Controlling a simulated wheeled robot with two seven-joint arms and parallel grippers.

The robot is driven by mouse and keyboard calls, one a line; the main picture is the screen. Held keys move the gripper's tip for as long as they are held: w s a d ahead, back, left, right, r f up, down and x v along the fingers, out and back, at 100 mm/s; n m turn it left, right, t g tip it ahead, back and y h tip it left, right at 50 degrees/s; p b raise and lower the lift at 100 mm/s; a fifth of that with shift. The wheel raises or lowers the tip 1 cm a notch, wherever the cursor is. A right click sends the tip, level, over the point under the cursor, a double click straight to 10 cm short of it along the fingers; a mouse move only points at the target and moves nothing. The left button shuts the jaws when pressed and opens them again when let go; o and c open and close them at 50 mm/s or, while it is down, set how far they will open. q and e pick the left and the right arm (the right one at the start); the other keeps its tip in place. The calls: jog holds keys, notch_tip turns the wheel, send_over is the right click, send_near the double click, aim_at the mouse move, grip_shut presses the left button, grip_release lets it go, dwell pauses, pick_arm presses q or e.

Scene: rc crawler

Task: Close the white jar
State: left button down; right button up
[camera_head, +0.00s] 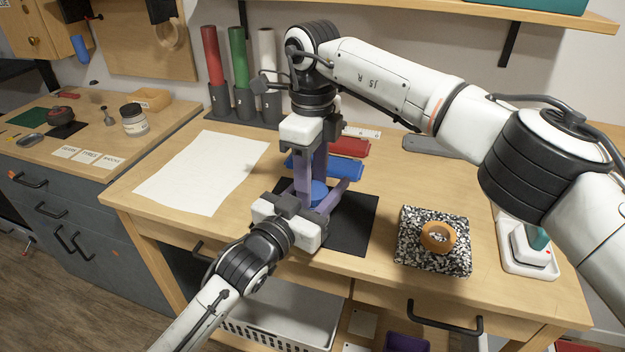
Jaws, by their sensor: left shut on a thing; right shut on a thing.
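A small round blue piece (319,189) is between my two grippers, above the black mat (352,225). It looks like a lid or the top of a small container; fingers hide much of it, and no white jar body shows there. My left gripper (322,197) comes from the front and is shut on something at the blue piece. My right gripper (311,180) points down from above and is also shut at the blue piece. I cannot tell which part each holds. A white jar with a dark lid (135,119) stands apart on the left counter.
A white sheet (203,172) lies left of the mat. Red (348,147) and blue (338,168) trays lie behind the grippers. Colored rolls (238,65) stand at the back.

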jog(key=m, duration=0.5)
jog(key=shift+s, duration=0.1)
jog(key=shift+c, duration=0.2)
jog(key=o, duration=1.2)
jog(key=shift+r, duration=2.25)
jog(key=shift+c, duration=0.4)
